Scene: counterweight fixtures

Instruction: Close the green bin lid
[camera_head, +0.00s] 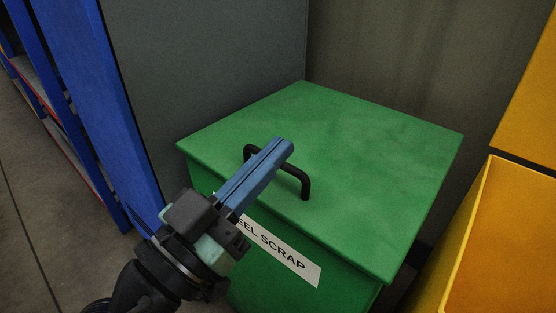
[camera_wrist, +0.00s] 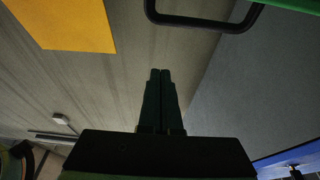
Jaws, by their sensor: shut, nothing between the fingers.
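The green bin (camera_head: 305,280) stands against the grey walls in the head view, with a partly covered "...EEL SCRAP" label (camera_head: 285,255) on its front. Its green lid (camera_head: 370,165) lies flat across the top and looks closed, with no gap visible. A black handle (camera_head: 306,187) stands up from the lid near the front. My gripper (camera_head: 283,148) is shut and empty; its blue fingers cross in front of the handle in the head view. In the wrist view the fingers (camera_wrist: 161,75) are together and apart from the handle (camera_wrist: 205,24). Whether they touch the lid, I cannot tell.
A yellow container (camera_head: 505,240) stands close on the right, with another yellow surface (camera_head: 530,120) behind it. A blue shelf frame (camera_head: 110,120) is at the left. Grey walls (camera_head: 400,60) close off the back. Bare floor (camera_head: 50,220) shows at lower left.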

